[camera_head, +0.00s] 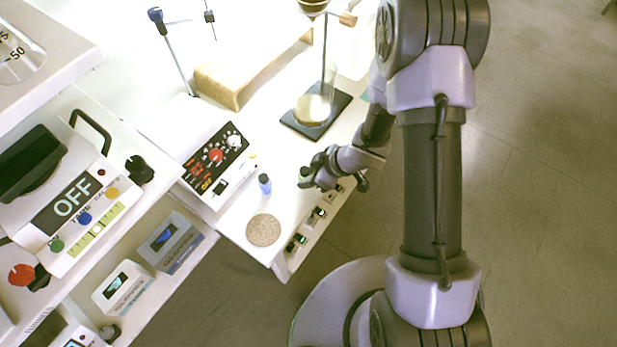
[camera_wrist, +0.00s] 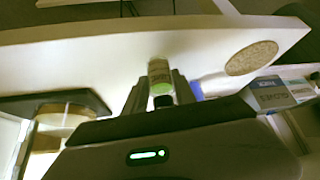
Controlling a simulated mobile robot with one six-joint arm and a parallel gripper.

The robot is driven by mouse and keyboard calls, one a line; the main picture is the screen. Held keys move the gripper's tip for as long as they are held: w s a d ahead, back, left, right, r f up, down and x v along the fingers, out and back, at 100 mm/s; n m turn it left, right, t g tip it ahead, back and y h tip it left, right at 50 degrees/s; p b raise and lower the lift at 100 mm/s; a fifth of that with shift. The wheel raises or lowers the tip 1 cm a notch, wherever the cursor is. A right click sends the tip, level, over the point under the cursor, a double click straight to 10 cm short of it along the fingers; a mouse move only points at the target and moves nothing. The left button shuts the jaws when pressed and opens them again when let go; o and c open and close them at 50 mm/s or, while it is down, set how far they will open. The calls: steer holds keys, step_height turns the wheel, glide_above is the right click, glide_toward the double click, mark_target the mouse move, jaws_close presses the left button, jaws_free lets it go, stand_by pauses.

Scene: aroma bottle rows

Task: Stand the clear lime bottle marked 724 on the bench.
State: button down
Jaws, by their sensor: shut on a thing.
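A small lime-green bottle (camera_wrist: 160,84) is between the fingers of my gripper (camera_wrist: 162,92) in the wrist view. Its end looks pale and clear, and a dark cap or base shows between the fingers. I cannot read its mark. In the head view my gripper (camera_head: 308,178) is over the front right part of the white bench (camera_head: 238,214), with a speck of green at its fingers. My gripper is shut on this bottle. I cannot tell whether the bottle touches the bench.
A blue bottle (camera_head: 264,184) with a dark cap stands left of my gripper. A round cork mat (camera_head: 263,230) lies nearer the bench's front corner. A control box (camera_head: 208,160) stands on the left, and a glass vessel on a dark stand base (camera_head: 333,117) stands behind.

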steer(key=shift+f, duration=0.2)
steer(key=c, duration=1)
jaws_free()
steer(key=shift+r, duration=0.1)
steer(key=shift+r, duration=0.1)
